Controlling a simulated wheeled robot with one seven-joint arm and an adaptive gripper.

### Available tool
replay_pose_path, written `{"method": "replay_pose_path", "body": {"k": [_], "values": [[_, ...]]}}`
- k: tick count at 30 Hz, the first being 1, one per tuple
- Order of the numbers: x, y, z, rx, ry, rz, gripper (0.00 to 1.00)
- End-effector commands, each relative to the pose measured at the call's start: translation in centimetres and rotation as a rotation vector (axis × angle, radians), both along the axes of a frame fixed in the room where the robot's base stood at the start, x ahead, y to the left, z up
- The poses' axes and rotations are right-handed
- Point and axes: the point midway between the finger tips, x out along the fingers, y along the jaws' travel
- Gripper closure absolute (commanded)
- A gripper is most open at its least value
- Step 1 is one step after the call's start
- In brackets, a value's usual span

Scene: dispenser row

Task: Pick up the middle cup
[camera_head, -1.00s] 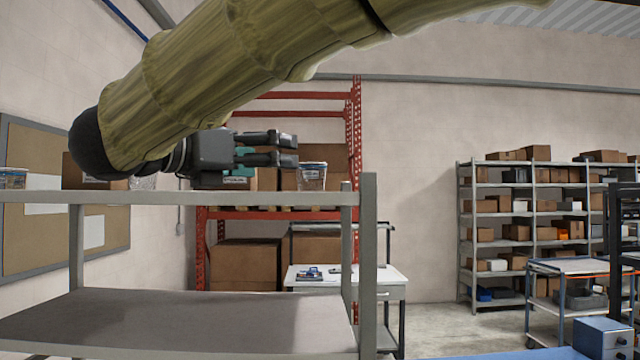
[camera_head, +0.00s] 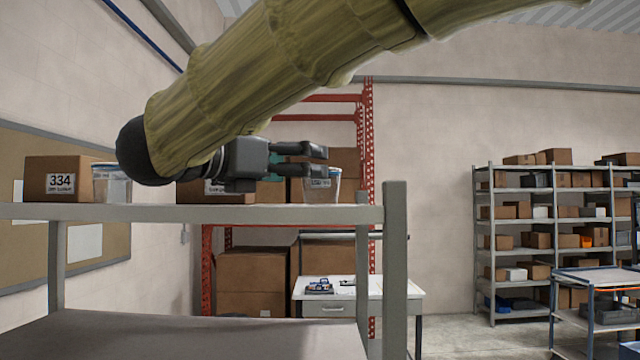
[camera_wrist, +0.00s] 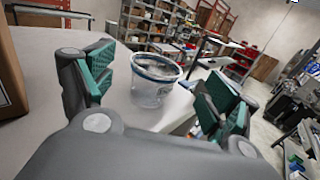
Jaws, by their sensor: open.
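My gripper (camera_head: 322,160) is open and empty above the shelf top at its right part, with its fingers pointing right. A clear cup with a blue rim (camera_head: 322,190) stands upright there, close to the fingertips and partly covered by them. In the wrist view this cup (camera_wrist: 153,88) shows between the two green-padded fingers (camera_wrist: 160,88), seemingly just beyond their tips; no contact is visible. Another clear cup with a blue rim (camera_head: 112,186) stands at the left of the shelf top. My arm hides part of the row between them, so I cannot tell which cup is the middle one.
The grey shelf top (camera_head: 180,213) bears the cups; a corner post (camera_head: 396,260) rises at its right end. A box marked 334 (camera_head: 55,180) is behind the left cup. A box (camera_wrist: 12,75) stands left of the gripper in the wrist view. A white table (camera_head: 350,287) is beyond.

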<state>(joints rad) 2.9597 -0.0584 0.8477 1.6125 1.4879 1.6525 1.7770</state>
Motion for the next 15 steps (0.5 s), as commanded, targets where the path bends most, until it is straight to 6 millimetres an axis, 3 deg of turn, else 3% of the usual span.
{"method": "replay_pose_path", "body": {"k": [15], "values": [[2.9,-2.7,-0.1,-0.001,0.001,0.001,0.12]]}}
